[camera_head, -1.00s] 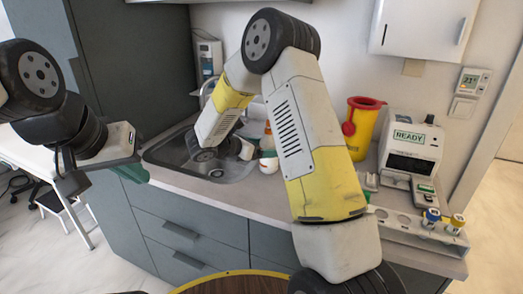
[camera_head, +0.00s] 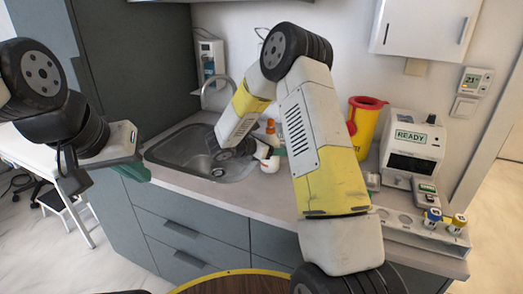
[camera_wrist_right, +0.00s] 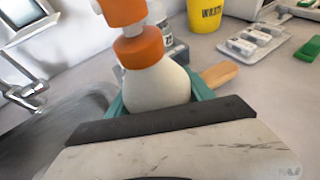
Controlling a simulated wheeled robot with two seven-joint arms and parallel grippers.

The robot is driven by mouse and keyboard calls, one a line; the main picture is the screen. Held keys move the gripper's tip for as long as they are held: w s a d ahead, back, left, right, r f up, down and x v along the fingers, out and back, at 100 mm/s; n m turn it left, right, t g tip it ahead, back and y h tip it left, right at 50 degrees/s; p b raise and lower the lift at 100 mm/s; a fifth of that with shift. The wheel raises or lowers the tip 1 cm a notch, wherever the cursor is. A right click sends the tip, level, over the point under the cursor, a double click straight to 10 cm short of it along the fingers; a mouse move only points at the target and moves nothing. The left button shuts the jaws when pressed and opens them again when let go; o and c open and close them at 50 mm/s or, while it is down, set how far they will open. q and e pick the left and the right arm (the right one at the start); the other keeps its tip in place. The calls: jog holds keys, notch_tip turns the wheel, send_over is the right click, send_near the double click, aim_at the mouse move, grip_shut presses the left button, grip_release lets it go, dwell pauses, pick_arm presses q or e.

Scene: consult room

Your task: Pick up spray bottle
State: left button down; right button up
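The spray bottle (camera_wrist_right: 157,88) is white with an orange collar and an orange and white head. It stands on the counter right of the sink, and its orange top (camera_head: 271,128) shows in the head view. My right gripper (camera_wrist_right: 157,97) is around its body, with one green finger on each side. The fingers look open, with the bottle between them; their contact with it is not clear. The bottle's lower part is hidden by the gripper. My left gripper (camera_head: 105,172) is open and empty, left of the counter, far from the bottle.
The sink (camera_head: 165,160) with its faucet lies left of the bottle. A yellow waste bin (camera_head: 366,125), a white READY device (camera_head: 410,150) and a tube rack (camera_head: 400,222) stand to the right. A wooden handle (camera_wrist_right: 219,73) and a labelled bottle (camera_wrist_right: 163,22) are close behind the spray bottle.

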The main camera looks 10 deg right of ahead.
grip_shut()
jog(key=shift+r, duration=0.1)
